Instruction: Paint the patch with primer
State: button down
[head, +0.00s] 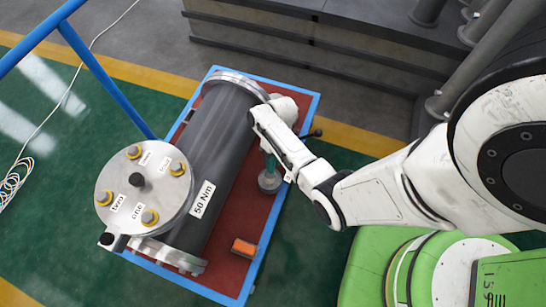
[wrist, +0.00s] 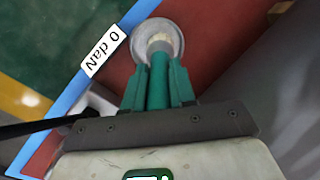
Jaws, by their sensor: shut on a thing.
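My gripper (wrist: 158,82) is shut on a green-handled brush (wrist: 158,50) with a pale tip, held between its green fingers. In the wrist view the tip overlaps a round grey pot (wrist: 172,31); I cannot tell if it touches the inside. In the head view my gripper (head: 268,163) points down over the same pot (head: 269,183), on the red tray right of the grey flanged shell (head: 213,150). The shell bears a "50 Nm" label. I cannot make out a patch on its visible side.
A round lid (head: 144,190) with several yellow-ringed bolts stands left of the shell. An orange block (head: 243,248) lies on the blue-edged red tray (head: 232,270). A blue rail (head: 105,80) crosses the upper left.

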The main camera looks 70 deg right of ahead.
dwell(0.3)
notch_tip(320, 180, up, 7)
jog(key=p, duration=0.7)
jog(key=shift+p, duration=0.35)
